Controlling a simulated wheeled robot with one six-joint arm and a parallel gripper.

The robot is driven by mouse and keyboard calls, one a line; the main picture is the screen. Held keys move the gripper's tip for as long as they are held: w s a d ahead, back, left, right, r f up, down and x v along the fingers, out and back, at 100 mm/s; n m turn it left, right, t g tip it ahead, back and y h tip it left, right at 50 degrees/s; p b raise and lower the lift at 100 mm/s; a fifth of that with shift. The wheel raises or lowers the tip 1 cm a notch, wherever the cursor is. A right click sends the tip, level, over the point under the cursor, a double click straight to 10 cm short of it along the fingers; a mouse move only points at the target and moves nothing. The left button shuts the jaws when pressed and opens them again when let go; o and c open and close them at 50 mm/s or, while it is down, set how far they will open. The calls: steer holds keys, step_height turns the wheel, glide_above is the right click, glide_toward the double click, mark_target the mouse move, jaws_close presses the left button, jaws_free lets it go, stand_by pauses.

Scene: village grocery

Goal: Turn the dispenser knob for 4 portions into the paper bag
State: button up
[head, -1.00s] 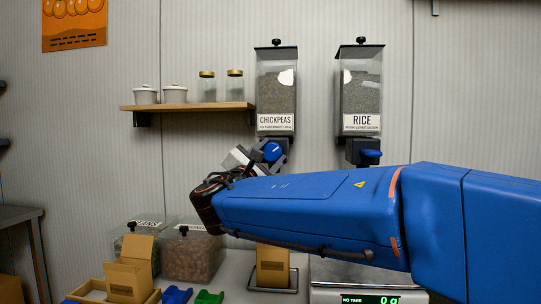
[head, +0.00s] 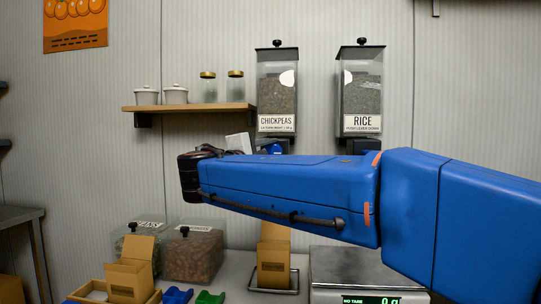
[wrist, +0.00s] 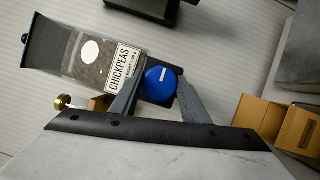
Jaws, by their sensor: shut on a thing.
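The chickpeas dispenser (head: 277,90) hangs on the wall, a clear hopper with a dark lid and a label. Its round blue knob (wrist: 160,84) has a white mark. My gripper (wrist: 158,98) is shut on the knob, one finger on each side. In the head view my arm hides most of the knob (head: 275,149) and the fingers. The open brown paper bag (head: 273,265) stands upright on a small tray (head: 292,284) below this dispenser. It also shows at the right in the wrist view (wrist: 262,118). I cannot see its contents.
A rice dispenser (head: 361,88) hangs to the right. A scale (head: 350,268) reading 0 g stands right of the bag. A shelf (head: 190,107) with jars and pots is at left. Below are clear bins (head: 193,255), another brown bag (head: 130,272), and blue and green items.

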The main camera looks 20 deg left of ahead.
stand_by(0.4)
steer(key=o, duration=1.1)
steer(key=shift+c, duration=0.2)
steer(key=shift+s, duration=0.1)
steer(key=s+a+f, duration=0.1)
steer(key=s+a, duration=0.1)
steer(key=s, duration=1.5)
steer(key=shift+a, duration=0.3)
steer(key=shift+f, duration=0.1)
